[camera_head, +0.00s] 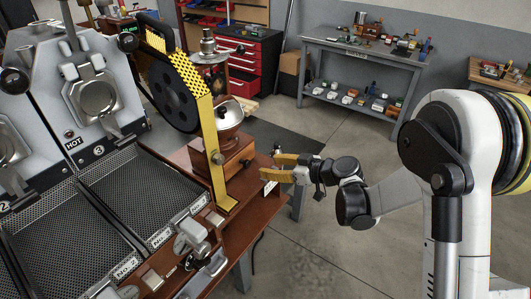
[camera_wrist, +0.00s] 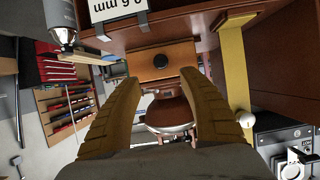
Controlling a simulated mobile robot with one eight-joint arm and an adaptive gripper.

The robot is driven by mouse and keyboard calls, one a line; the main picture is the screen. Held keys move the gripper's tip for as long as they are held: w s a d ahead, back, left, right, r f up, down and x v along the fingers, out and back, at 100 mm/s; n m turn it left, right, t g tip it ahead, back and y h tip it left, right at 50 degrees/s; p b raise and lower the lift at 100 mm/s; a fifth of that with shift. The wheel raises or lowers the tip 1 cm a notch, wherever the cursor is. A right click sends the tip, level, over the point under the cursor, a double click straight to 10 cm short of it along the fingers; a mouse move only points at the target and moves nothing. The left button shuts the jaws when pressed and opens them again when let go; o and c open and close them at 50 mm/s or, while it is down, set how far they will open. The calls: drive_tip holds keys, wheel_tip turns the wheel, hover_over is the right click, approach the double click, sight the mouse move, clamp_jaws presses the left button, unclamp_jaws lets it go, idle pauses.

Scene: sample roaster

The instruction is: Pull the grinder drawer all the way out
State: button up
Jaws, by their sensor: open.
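The grinder (camera_head: 229,117), with a metal dome over a wooden body, stands near the right end of the wooden bench, partly behind a yellow upright. Its drawer (camera_head: 238,165) is low in the body and faces my gripper. In the wrist view the drawer front (camera_wrist: 178,54) is a plain wooden panel with a round black knob (camera_wrist: 160,62). The panel looks flush or nearly so; I cannot tell exactly. My gripper (camera_head: 275,167) is open and empty just right of the drawer. In the wrist view its yellow fingers (camera_wrist: 160,78) point at the knob, one on each side, apart from it.
The yellow upright (camera_head: 214,150) and its guard stand close left of the grinder. A white label (camera_head: 269,187) is on the bench's (camera_head: 243,205) edge, below the gripper. A red tool cabinet (camera_head: 240,62) and grey workbench (camera_head: 365,55) stand behind. Open floor lies right of the bench.

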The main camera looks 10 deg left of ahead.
sight(249, 164)
drive_tip(key=b+x, duration=0.3)
drive_tip(key=x, duration=0.6)
drive_tip(key=shift+a+f, duration=0.15)
drive_tip(key=shift+a, duration=0.15)
drive_tip(key=shift+w+a+f, duration=0.15)
drive_tip(key=shift+w+a, duration=0.1)
drive_tip(key=shift+a, duration=0.25)
